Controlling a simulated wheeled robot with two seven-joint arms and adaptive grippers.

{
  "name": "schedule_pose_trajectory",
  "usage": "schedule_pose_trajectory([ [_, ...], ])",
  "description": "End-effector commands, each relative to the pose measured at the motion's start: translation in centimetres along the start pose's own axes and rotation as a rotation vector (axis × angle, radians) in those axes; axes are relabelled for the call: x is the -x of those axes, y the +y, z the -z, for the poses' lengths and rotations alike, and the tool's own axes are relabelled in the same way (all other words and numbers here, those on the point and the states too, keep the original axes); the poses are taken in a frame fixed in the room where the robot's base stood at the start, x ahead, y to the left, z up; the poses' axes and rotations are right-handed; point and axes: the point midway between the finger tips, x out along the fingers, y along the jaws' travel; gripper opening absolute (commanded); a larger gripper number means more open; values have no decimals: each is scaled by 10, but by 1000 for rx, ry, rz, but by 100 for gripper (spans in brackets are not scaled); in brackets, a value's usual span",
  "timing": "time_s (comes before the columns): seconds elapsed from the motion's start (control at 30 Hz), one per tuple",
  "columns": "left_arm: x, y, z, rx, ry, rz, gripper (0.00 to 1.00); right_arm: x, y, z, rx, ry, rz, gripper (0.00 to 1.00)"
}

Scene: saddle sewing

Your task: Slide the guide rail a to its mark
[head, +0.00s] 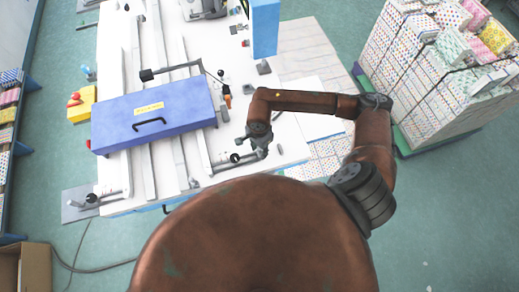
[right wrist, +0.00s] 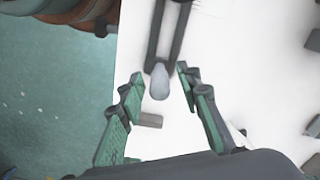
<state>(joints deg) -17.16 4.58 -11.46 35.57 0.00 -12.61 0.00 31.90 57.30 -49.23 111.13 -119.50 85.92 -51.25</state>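Long pale rails (head: 178,158) run up and down the white table under the blue box. I cannot tell which one is guide rail a, and no mark can be made out. A short rod with a dark round joint (head: 235,157) lies at the table's near right part. My right gripper (head: 258,138) is over the rod's right end. In the right wrist view, my right gripper (right wrist: 160,73) is open, with green-padded fingers on either side of a pale grey knob (right wrist: 160,84) on a dark bracket. The fingers look apart from it. My left gripper is not in view.
A blue box (head: 155,112) with a black handle and yellow label spans the rails. A blue post (head: 265,28) stands at the back right. Stacked patterned boxes (head: 425,80) are at the right.

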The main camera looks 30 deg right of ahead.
Motion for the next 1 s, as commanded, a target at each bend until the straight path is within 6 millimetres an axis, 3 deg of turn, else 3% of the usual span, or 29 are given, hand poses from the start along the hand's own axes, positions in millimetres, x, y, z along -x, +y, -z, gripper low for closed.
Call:
schedule_pose_trajectory([
  [0.37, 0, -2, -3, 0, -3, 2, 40, 8, -1, 1, 0, 2, 2, 33],
  [0.8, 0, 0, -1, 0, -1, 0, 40, 91, -1, 1, 2, 2, 3, 33],
  [1.0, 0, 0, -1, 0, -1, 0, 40, 114, 0, 1, -1, 1, 1, 33],
])
